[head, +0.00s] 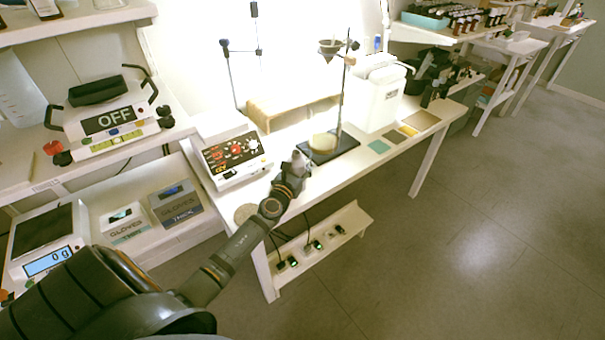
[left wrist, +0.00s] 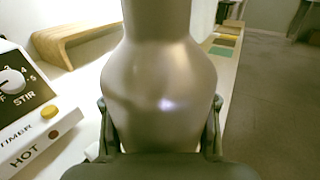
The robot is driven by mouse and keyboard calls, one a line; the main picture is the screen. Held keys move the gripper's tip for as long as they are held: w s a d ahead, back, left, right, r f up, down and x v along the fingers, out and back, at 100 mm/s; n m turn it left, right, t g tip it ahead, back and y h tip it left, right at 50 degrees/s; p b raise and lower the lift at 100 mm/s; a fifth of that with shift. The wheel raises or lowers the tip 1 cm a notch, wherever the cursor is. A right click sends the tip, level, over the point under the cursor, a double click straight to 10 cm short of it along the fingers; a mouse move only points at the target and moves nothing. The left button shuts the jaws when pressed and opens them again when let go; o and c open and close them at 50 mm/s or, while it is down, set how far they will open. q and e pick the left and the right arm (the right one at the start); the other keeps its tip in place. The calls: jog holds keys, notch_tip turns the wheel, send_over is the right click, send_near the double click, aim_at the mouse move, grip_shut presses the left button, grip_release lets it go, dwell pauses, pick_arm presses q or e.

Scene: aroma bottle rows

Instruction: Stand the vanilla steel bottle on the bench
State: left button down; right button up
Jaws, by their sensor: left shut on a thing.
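A plain grey steel bottle (left wrist: 160,85) fills the middle of the left wrist view, with its neck toward the top. No label shows on this side, so I cannot tell whether it is the vanilla one. My left gripper (left wrist: 160,125) is shut on its lower body, one finger on each side. In the head view my left gripper (head: 297,165) is over the front part of the white bench (head: 335,178), and the small bottle is hard to make out there. I cannot tell whether its base touches the bench. My right gripper is in neither view.
A hotplate stirrer (head: 234,160) stands left of the gripper. A wooden riser (head: 290,108) is behind it, and a stand with a dark base (head: 330,150) is just to the right. Coloured mats (head: 379,147) lie further right. The bench's front edge is close.

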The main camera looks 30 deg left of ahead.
pick_arm(q)
notch_tip(320, 180, down, 3)
jog(key=shift+r+b, duration=0.1)
jog(key=shift+b, duration=0.45)
jog(key=shift+r, duration=0.2)
jog(key=shift+f, duration=0.1)
jog(key=c, duration=0.6)
grip_release()
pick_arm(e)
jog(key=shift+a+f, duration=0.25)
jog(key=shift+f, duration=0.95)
pick_arm(q)
jog(key=shift+r+p, duration=0.2)
jog(key=shift+p, duration=0.2)
jog(key=s, duration=0.4)
jog(key=s+d, duration=0.1)
jog(key=s, duration=0.7)
jog(key=shift+d+f+b, duration=0.1)
jog(key=shift+d+b, duration=0.25)
jog(key=shift+b, duration=0.05)
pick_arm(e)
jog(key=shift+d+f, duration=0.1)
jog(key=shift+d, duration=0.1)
